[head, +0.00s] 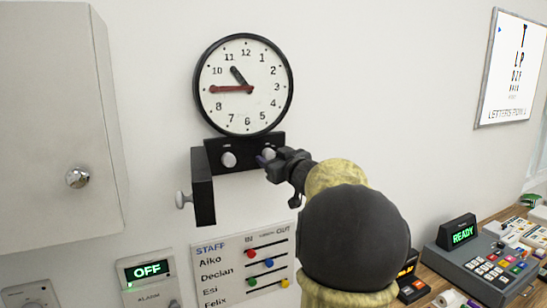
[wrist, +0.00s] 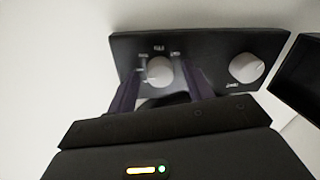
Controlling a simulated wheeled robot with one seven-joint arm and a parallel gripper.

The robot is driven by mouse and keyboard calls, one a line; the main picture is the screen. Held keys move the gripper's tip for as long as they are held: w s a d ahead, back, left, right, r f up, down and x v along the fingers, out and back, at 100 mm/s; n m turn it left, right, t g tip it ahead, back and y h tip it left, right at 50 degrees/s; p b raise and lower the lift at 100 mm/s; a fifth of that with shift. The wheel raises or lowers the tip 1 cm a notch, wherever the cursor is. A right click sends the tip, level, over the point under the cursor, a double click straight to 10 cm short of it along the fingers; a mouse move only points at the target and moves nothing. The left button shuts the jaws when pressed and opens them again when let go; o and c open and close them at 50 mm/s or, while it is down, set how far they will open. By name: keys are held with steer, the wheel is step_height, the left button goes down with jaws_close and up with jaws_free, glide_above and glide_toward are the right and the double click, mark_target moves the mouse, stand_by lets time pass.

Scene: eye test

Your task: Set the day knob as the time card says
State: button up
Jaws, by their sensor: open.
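A black control box (head: 218,152) under the wall clock (head: 244,84) carries two pale knobs. The left knob (head: 229,159) is clear of my gripper. My gripper (head: 268,158) is at the right knob (head: 269,152). In the wrist view, turned over, my open gripper (wrist: 159,76) has one finger on each side of that knob (wrist: 159,70); contact cannot be told. Several tiny labels surround it, too small to read; the other knob (wrist: 247,67) is to its right. I cannot tell which is the day knob. I see no time card. The clock's red hand points at 9, its black hand between 10 and 11.
A black side housing with a pale knob (head: 184,200) hangs at the box's left. A grey cabinet (head: 55,120) is further left. Below are a staff board (head: 215,275) and an alarm panel (head: 148,272) reading OFF. A READY device (head: 480,265) stands at right.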

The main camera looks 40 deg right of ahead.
steer(key=c, duration=1)
steer(key=shift+o, duration=0.2)
steer(key=shift+n, duration=0.4)
steer(key=n+b, duration=0.1)
steer(key=n, duration=0.3)
steer(key=n+b, duration=0.2)
steer(key=n, duration=0.2)
steer(key=shift+g, duration=0.3)
steer(key=n+b, duration=0.2)
steer(key=n, duration=0.2)
steer(key=shift+n, duration=0.4)
steer(key=n+h+b, duration=0.1)
steer(key=n+b, duration=0.1)
steer(key=n, duration=0.2)
steer(key=o, duration=1)
steer(key=shift+r, duration=0.1)
steer(key=shift+c, duration=0.2)
